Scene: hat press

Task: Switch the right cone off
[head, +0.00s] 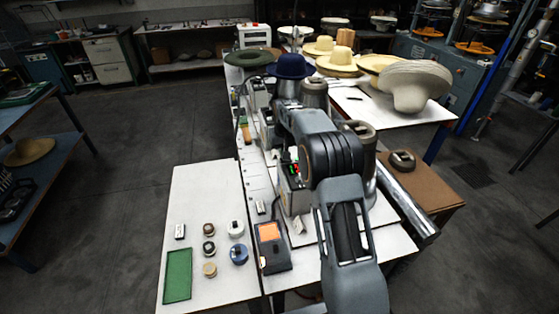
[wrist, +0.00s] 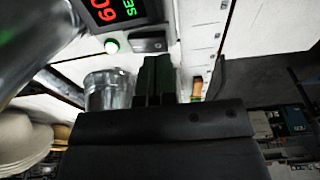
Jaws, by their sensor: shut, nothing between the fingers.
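The control box (head: 291,190) of the near cone stands left of my arm in the head view, its red and green digits partly showing. In the wrist view the display (wrist: 115,10) appears inverted with red and green characters. The near metal cone (head: 361,135) is partly behind my arm, which hides my gripper in the head view.
Another metal cone (head: 314,94) and a blue hat (head: 290,66) stand further back. Pale hats (head: 415,83) cover the far table. A metal cup (wrist: 106,90) is left of my fingers. An orange-screen device (head: 270,232) and small pucks lie on the near white table.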

